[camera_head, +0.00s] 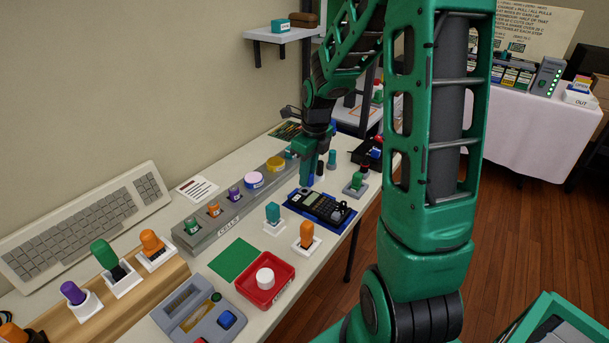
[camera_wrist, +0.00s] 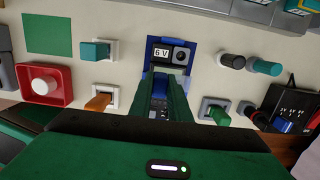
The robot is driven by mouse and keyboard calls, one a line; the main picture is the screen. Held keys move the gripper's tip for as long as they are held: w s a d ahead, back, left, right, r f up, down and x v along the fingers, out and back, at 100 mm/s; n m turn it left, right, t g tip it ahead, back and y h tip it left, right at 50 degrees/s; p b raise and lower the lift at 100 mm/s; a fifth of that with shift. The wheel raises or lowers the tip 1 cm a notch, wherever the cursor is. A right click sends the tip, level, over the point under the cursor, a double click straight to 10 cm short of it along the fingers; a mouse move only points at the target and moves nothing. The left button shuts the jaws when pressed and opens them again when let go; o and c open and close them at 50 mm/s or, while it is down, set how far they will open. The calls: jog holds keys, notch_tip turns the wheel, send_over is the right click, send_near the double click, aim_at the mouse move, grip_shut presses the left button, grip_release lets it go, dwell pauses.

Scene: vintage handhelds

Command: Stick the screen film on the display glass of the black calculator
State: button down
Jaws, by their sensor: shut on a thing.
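The black calculator (camera_head: 322,206) lies on a blue mat on the white table, in the middle of the head view. In the wrist view its dark keys (camera_wrist: 160,104) show between my fingers. My gripper (camera_head: 308,180) points down over the calculator's wall-side end, and its fingers (camera_wrist: 164,82) cover part of it in the wrist view. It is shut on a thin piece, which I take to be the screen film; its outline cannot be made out.
A "6 V" label (camera_wrist: 161,53) and a round dark part show beyond my fingertips. Teal (camera_head: 273,215) and orange (camera_head: 306,236) capped pieces, a red tray (camera_head: 266,281) and a green switch (camera_head: 355,184) stand close by. A grey rack (camera_head: 225,217) runs along the wall side.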

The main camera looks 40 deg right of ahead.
send_over(306, 201)
jog(key=shift+s+f, duration=0.15)
jog(key=shift+f, duration=1.35)
jog(key=shift+s+f, duration=0.1)
jog(key=shift+f, duration=1.35)
jog(key=shift+s+f, duration=0.1)
jog(key=shift+f, duration=0.55)
dwell(0.6)
jog(key=c, duration=1.6)
grip_release()
jog(key=shift+r, duration=0.1)
jog(key=shift+r, duration=2.95)
